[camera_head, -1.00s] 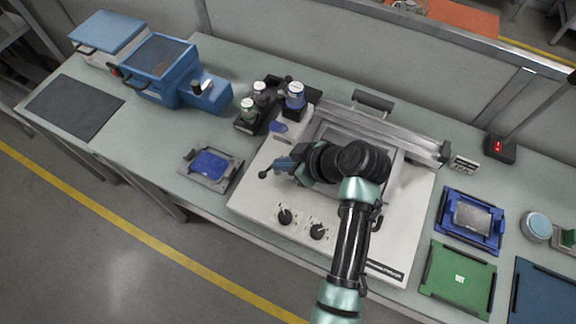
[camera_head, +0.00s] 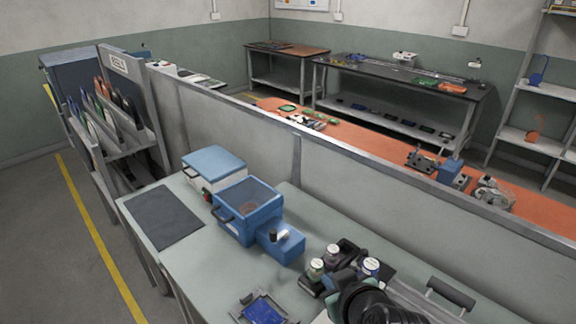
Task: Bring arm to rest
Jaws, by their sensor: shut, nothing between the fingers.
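Part of my arm (camera_head: 375,303), black with a teal section, shows at the bottom edge, right of the middle. It is raised in front of the bottle holder and covers part of it. My gripper's fingers cannot be made out in this view. The rest of the arm is cut off by the frame's lower edge.
The bench carries a dark mat (camera_head: 163,217), a blue-lidded box (camera_head: 213,164), a blue bin (camera_head: 247,210) and a small blue box (camera_head: 282,243). White-capped bottles (camera_head: 316,268) stand near my arm. A blue part in a tray (camera_head: 262,312) lies at the bottom. A grey partition (camera_head: 232,143) runs behind.

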